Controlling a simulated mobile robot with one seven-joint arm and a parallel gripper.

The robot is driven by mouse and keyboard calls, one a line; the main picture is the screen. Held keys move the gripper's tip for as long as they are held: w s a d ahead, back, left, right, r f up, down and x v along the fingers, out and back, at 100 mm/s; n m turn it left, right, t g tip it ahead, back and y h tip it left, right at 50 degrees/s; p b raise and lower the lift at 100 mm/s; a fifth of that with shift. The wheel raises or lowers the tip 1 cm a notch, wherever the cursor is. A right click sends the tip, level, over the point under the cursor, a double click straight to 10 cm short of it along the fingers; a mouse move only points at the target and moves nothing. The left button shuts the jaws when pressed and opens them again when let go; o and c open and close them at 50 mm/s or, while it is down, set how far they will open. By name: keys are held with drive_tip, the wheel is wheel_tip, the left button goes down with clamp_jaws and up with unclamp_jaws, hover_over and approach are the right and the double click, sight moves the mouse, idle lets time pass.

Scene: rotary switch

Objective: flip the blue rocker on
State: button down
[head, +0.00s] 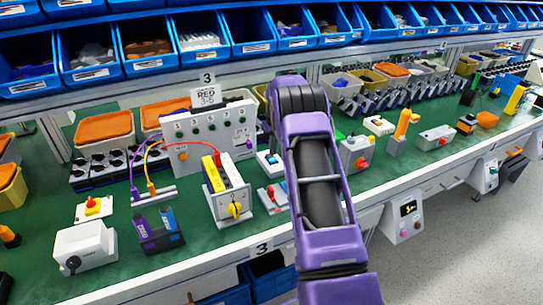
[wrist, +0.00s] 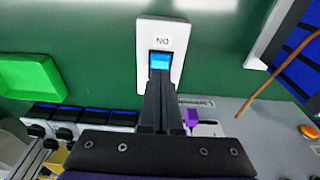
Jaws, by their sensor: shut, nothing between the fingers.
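The blue rocker (wrist: 160,61) sits in a white plate (wrist: 161,32) on the green bench, seen in the wrist view. The plate carries an upside-down ON label on its far part. My gripper (wrist: 161,80) is shut and empty, its fingertips over the near edge of the rocker and hiding its lower part. I cannot tell whether the tips touch it. In the head view, a white switch with a blue part (head: 270,160) shows beside my purple arm, which hides my gripper.
A grey panel (head: 212,135) with plugs and cables stands left of the switch. A red-and-grey block (head: 271,196) and a box with a yellow knob (head: 229,192) are nearer the front. In the wrist view, a green bin (wrist: 28,78) is at left.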

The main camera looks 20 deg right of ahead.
sight(273, 160)
wheel_tip(273, 160, up, 5)
drive_tip(key=shift+f+p, duration=0.1)
drive_tip(key=shift+p, duration=1.1)
